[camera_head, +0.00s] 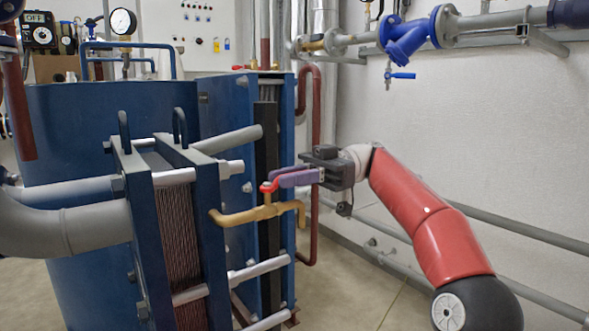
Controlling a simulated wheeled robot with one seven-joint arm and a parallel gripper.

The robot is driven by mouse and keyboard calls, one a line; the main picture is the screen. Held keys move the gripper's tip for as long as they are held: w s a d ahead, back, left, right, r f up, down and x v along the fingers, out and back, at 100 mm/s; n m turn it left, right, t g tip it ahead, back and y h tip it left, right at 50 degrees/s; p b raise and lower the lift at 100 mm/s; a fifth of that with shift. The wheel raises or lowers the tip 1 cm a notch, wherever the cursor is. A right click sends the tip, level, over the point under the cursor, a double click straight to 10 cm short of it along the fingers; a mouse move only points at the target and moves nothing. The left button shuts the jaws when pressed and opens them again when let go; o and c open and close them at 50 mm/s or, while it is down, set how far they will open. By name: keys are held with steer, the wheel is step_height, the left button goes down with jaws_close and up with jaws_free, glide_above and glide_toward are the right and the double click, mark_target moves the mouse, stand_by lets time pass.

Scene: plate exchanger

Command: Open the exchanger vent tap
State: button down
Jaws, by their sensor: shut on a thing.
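My gripper (283,180) comes in from the right with purple fingers shut on the end of the red handle. The fingers hide that end of the handle. The brass pipe has one downturned end at the right, below my gripper.
A second blue plate unit (225,115) stands close behind the tap. Grey horizontal pipes (262,268) stick out below it. A blue tap (402,75) hangs from wall pipes at the upper right. A pressure gauge (123,22) is at the upper left.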

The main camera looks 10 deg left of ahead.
stand_by(0.3)
steer(key=c, duration=1.3)
jaws_free()
steer(key=shift+w, duration=0.1)
